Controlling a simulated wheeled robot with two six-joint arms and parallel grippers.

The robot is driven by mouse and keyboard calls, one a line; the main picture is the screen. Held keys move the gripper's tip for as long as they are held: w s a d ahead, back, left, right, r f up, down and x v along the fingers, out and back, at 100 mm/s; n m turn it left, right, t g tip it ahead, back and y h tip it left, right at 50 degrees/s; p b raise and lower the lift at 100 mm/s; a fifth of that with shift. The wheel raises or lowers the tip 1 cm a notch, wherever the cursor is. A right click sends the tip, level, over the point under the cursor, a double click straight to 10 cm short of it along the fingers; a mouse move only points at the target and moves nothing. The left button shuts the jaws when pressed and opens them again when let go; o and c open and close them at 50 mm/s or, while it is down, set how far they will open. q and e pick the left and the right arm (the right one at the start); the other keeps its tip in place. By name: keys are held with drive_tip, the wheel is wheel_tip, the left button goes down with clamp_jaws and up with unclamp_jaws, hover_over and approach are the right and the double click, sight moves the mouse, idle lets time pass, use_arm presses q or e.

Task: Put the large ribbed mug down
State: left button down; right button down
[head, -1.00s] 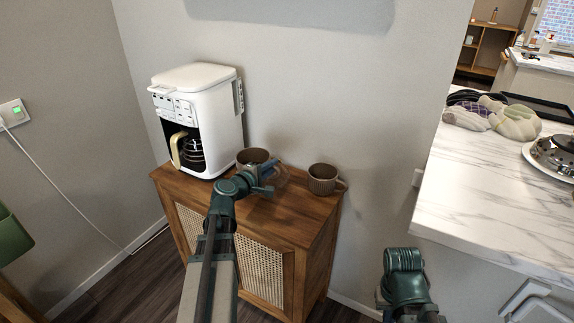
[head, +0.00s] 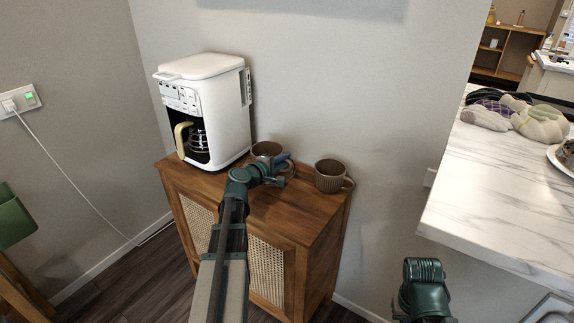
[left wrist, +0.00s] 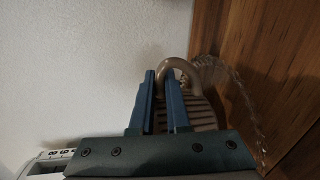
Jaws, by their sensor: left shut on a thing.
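A brown ribbed mug (head: 267,149) is at the back of the wooden cabinet top (head: 290,212), right of the coffee maker. My left gripper (head: 281,170) is in front of it and partly hides it. In the left wrist view my left gripper (left wrist: 162,88) is shut on the handle (left wrist: 181,66) of the ribbed mug, whose ribbed side (left wrist: 202,112) shows behind the fingers. Its base is hidden, so I cannot tell whether it touches the cabinet top. A second brown ribbed mug (head: 329,178) stands upright to the right, apart from it.
A white coffee maker (head: 222,110) with a glass pot stands at the cabinet's left. A clear glass object (left wrist: 237,85) is close beside the held mug. My right arm is at the lower right. A marble counter (head: 505,195) is at the right. The cabinet's front top is clear.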

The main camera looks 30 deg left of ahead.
use_arm(q)
drive_tip(key=shift+r, duration=0.1)
drive_tip(key=c, duration=0.9)
unclamp_jaws()
drive_tip(key=shift+r, duration=0.1)
drive_tip(key=p+v, duration=0.2)
drive_tip(key=v, duration=1)
